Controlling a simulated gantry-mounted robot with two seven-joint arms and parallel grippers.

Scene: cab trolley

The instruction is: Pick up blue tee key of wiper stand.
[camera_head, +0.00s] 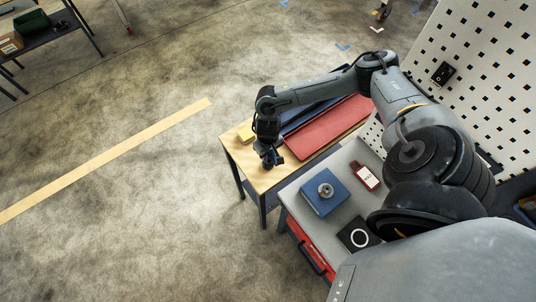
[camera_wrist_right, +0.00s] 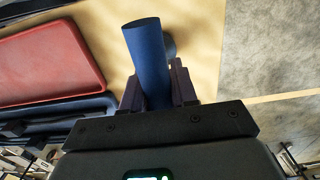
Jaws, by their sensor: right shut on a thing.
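My right gripper (camera_head: 271,160) is over the near end of the wooden table, its arm reaching in from the right. In the right wrist view its dark fingers (camera_wrist_right: 157,90) are shut on the blue tee key (camera_wrist_right: 147,55). The key shows as a thick blue cylinder reaching out beyond the fingers, with a shorter blue part beside it on the right. In the head view the key is small and hard to tell from the dark gripper. I cannot tell whether it touches the table. My left gripper is not in view.
The grey trolley top (camera_head: 346,157) carries a blue block (camera_head: 316,205) with a metal ring, a red device (camera_head: 366,176) and a black pad. A perforated panel (camera_head: 485,85) stands at right.

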